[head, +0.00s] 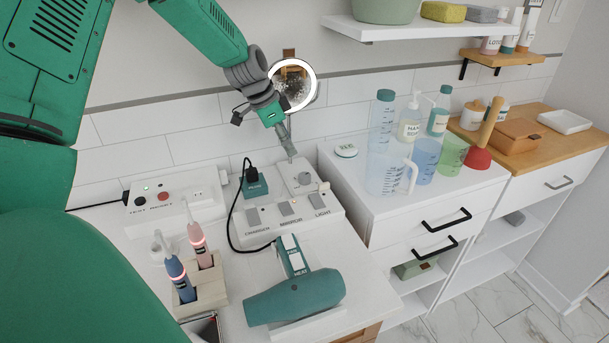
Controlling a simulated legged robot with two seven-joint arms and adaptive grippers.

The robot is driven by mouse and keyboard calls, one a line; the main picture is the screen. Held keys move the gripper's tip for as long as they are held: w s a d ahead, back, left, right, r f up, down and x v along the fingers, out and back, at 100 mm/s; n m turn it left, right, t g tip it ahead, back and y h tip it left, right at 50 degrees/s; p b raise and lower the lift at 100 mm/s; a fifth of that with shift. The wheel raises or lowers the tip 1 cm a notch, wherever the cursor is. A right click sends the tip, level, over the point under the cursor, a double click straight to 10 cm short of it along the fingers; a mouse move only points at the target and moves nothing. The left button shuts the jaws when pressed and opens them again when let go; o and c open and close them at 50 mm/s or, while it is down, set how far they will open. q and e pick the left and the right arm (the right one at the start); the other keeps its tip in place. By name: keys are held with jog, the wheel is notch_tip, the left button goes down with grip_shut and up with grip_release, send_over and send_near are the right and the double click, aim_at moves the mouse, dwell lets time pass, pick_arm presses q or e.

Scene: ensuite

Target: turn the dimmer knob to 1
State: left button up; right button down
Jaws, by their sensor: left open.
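The dimmer knob (305,179) is a small grey round knob on a white box (292,169) at the back of the left counter. Its markings are too small to read. My left gripper (291,158) comes down from the upper left, and its tip is just above and behind the knob, seemingly apart from it. The gripper is open with nothing visible in it; its fingers are seen narrow and small. My right gripper is not in view.
A panel with charger, mirror and light switches (288,212) stands in front of the knob. A plug with a black cord (255,188) is to its left. A lit round mirror (293,86) is behind.

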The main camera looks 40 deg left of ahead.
aim_at(304, 174)
pick_arm(q)
jog(key=x, duration=0.7)
jog(key=a+x, duration=0.1)
jog(key=x, duration=0.3)
jog(key=shift+d+f, duration=0.1)
jog(key=shift+f, duration=0.15)
jog(key=shift+w+d+f, duration=0.1)
jog(key=shift+d+f, duration=0.2)
jog(key=shift+f, duration=0.05)
jog(key=shift+d, duration=0.1)
jog(key=c, duration=1.1)
